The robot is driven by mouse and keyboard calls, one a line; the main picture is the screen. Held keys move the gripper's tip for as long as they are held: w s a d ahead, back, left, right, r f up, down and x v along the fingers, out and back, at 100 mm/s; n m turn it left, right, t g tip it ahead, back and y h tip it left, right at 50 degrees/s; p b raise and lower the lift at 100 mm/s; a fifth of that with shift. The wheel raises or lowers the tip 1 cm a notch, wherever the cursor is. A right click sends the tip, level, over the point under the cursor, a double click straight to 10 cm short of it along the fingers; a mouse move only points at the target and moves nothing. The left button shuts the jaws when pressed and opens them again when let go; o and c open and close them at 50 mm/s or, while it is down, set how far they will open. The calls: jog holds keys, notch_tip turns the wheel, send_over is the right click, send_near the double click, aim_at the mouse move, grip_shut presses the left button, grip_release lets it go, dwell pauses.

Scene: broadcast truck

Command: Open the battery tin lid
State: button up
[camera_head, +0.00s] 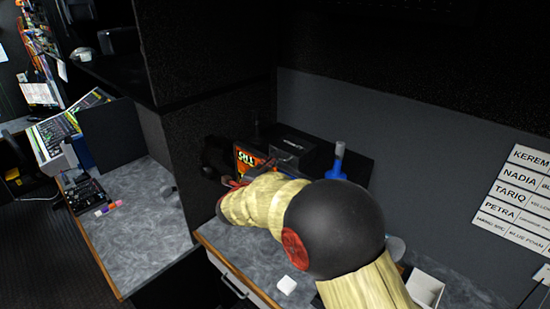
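My arm, yellowish with a large black joint, reaches from the lower right over the grey desk (258,264). My gripper (250,175) is at the far end of the arm, close to a dark box with orange lettering (245,157). The arm and the small size hide whether its fingers are apart or touching anything. I cannot clearly make out a battery tin or its lid; the lettered box may be it, but I cannot tell.
A black box (291,144) stands behind the gripper and a blue bottle (338,163) stands right of it. An open white box (426,289) is at lower right. A dark partition rises behind.

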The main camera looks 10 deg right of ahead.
aim_at(290, 149)
jog(key=x, duration=0.8)
jog(key=shift+a, duration=0.1)
jog(key=shift+c, duration=1.4)
jog(key=c, duration=0.4)
jog(key=shift+f, duration=0.1)
